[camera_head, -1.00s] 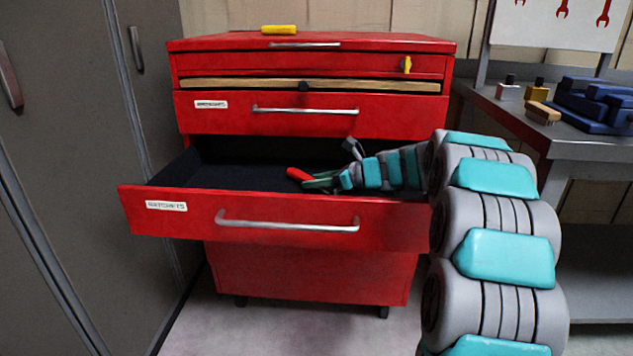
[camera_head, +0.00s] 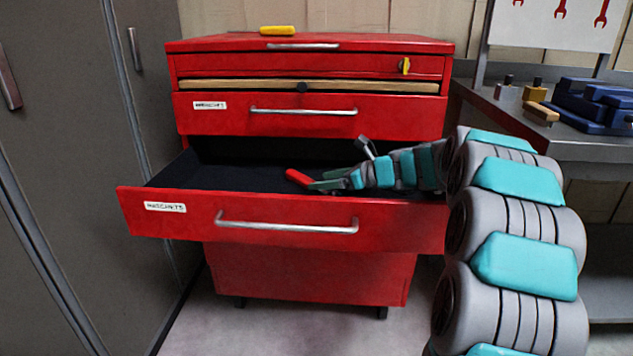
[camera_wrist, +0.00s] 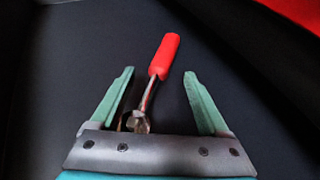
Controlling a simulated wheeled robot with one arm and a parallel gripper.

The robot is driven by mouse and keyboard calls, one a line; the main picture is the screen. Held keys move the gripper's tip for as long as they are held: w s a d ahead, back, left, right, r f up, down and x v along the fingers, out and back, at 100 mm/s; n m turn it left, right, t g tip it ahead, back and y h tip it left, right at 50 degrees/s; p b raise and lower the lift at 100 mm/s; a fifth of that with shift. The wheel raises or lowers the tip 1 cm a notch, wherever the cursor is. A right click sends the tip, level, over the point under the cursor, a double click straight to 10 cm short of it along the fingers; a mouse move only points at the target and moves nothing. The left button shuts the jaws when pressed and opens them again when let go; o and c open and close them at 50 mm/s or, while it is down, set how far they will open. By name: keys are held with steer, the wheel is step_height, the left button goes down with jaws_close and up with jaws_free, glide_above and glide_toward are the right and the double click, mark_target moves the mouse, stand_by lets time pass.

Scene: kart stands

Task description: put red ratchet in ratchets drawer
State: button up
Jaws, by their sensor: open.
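The red ratchet (camera_wrist: 165,57) lies on the dark floor of the open drawer, its red handle pointing away from my gripper and its metal head close to the palm. The handle also shows in the head view (camera_head: 298,177). My gripper (camera_wrist: 159,80) is open, with one green finger on each side of the ratchet and a gap to both. In the head view my gripper (camera_head: 318,183) is low inside the open drawer (camera_head: 285,223). The drawer's label is blurred and hard to read.
The red cabinet (camera_head: 310,283) has a labelled, closed drawer (camera_head: 225,119) above the open one. A yellow object (camera_head: 278,30) lies on top. A grey workbench (camera_head: 555,150) with a blue vise (camera_head: 590,105) stands at right. The drawer's left part is clear.

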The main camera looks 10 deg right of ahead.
steer(key=v, duration=0.8)
steer(key=shift+s+d+r, duration=0.2)
steer(key=shift+s, duration=0.05)
stand_by(0.9)
